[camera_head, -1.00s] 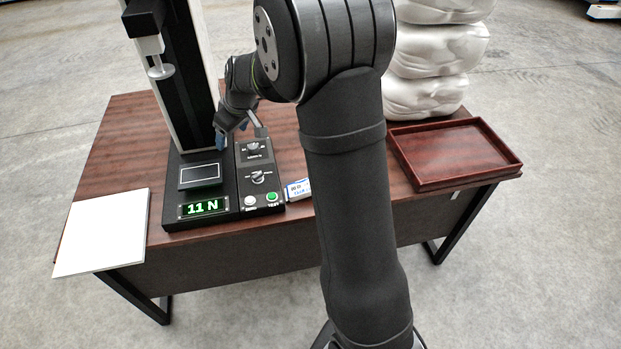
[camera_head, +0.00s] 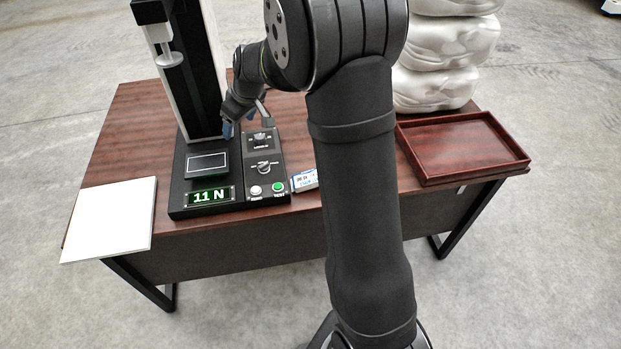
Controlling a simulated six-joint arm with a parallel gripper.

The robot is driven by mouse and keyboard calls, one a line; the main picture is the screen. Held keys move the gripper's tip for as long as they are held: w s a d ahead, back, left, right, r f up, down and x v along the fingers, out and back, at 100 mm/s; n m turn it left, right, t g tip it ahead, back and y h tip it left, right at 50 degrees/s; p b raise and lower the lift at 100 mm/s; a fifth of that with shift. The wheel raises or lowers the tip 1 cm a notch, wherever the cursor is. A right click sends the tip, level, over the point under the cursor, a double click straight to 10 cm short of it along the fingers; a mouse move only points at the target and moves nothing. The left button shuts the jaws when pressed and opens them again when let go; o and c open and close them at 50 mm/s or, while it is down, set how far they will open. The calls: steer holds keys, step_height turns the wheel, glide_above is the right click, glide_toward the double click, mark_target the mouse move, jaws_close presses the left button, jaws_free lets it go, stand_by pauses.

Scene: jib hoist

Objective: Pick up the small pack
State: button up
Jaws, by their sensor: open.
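The small pack (camera_head: 304,181) is a white and blue box lying on the brown table, just right of the black control box; my arm hides its right part. My gripper (camera_head: 233,127) is at the upper left of the pack, over the back of the black test machine, apart from the pack. Its blue-tipped fingers are small and partly hidden by the wrist. It is open, and I see nothing held in it.
The test machine (camera_head: 176,195) with a tall column stands left of the pack, its display reading 11 N. A control box (camera_head: 265,167) with knobs and buttons adjoins it. A red-brown tray (camera_head: 462,150) and stacked white bags (camera_head: 432,88) are right. A white board (camera_head: 110,218) lies left.

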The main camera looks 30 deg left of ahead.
steer(key=shift+o, duration=0.3)
steer(key=w+d+f+m+h, duration=0.15)
steer(key=w+d+m, duration=0.25)
steer(key=d+m, duration=0.7)
steer(key=w+d+m+h, duration=0.3)
steer(key=d+m, duration=0.2)
steer(key=m, duration=1.2)
step_height(320, 180, down, 12)
steer(key=shift+w+d+f, duration=0.1)
steer(key=shift+f, duration=0.1)
steer(key=shift+w+d+f, duration=0.1)
steer(key=shift+w+f, duration=0.05)
steer(key=shift+f, duration=1.15)
steer(key=shift+w+d+f, duration=0.1)
steer(key=shift+w+f, duration=0.05)
steer(key=shift+f, duration=1.15)
steer(key=c, duration=1.2)
steer(key=shift+o, duration=0.2)
